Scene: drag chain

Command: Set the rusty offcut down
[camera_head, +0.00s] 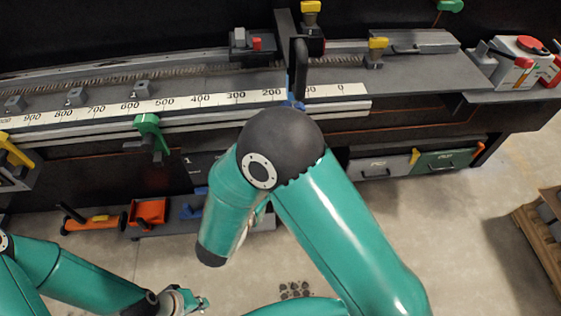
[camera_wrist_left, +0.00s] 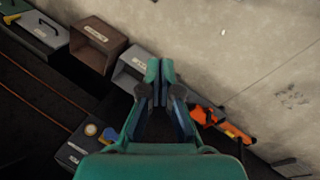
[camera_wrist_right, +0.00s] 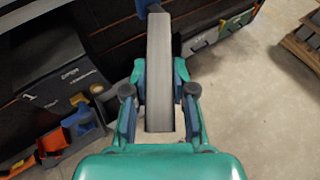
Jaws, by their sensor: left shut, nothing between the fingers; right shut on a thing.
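My right gripper (camera_wrist_right: 160,85) is shut on a long flat bar (camera_wrist_right: 160,60), which runs away from the fingers in the right wrist view. The bar's visible face looks plain grey; I cannot make out rust on it. In the head view my right arm hides this gripper and the bar. My left gripper (camera_head: 202,303) is low at the bottom left of the head view, over the floor. In the left wrist view its fingers (camera_wrist_left: 160,82) are together and empty. A brown open bin (camera_wrist_left: 98,45) and a grey open bin (camera_wrist_left: 130,70) lie beyond them.
The dark bench (camera_head: 420,112) carries a long scale (camera_head: 220,98) and clamps. A pallet (camera_head: 545,235) stands at right. Open floor (camera_head: 450,240) lies in front.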

